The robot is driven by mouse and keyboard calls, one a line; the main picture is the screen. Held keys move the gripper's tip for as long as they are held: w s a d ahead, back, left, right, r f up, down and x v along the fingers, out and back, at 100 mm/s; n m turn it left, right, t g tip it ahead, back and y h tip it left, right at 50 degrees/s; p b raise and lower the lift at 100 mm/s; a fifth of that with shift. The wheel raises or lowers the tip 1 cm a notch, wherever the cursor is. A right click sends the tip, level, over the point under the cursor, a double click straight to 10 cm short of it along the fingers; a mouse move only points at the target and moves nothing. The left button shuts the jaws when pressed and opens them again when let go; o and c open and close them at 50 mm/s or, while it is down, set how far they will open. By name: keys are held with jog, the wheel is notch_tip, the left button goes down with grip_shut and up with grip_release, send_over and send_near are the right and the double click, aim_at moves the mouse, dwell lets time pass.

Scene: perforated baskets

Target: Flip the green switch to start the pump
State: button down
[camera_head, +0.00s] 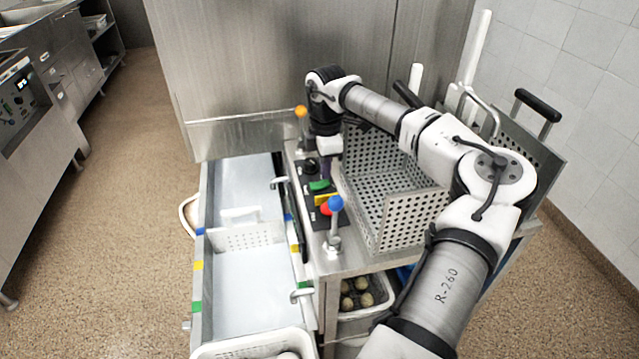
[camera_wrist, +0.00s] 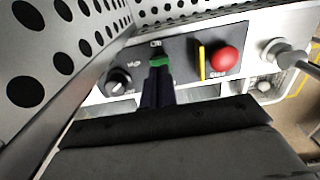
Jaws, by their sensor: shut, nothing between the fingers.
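The green switch (camera_head: 319,186) sits on a dark control panel (camera_head: 309,168) on the metal unit, between a black knob and a red button. In the wrist view the green switch (camera_wrist: 161,61) shows just beyond the tips of my gripper (camera_wrist: 158,74), which partly hide it. My gripper (camera_head: 325,174) points down at the panel in the head view, its fingers shut and empty. The tips are at or very near the switch; I cannot tell whether they touch.
A perforated metal basket (camera_head: 432,204) stands right beside the panel. A red button (camera_wrist: 224,61) with a yellow strip (camera_wrist: 201,62) is right of the switch, and a black knob (camera_wrist: 119,81) left. A blue-topped lever (camera_head: 335,203) and an orange-topped lever (camera_head: 300,112) rise nearby.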

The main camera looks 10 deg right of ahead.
aim_at(325, 183)
jog(key=shift+f+b, duration=0.65)
jog(key=shift+f, duration=0.4)
dwell(0.4)
jog(key=shift+r, duration=0.1)
jog(key=shift+r+p, duration=1.95)
jog(key=shift+r, duration=1.55)
jog(key=shift+s+f, duration=0.1)
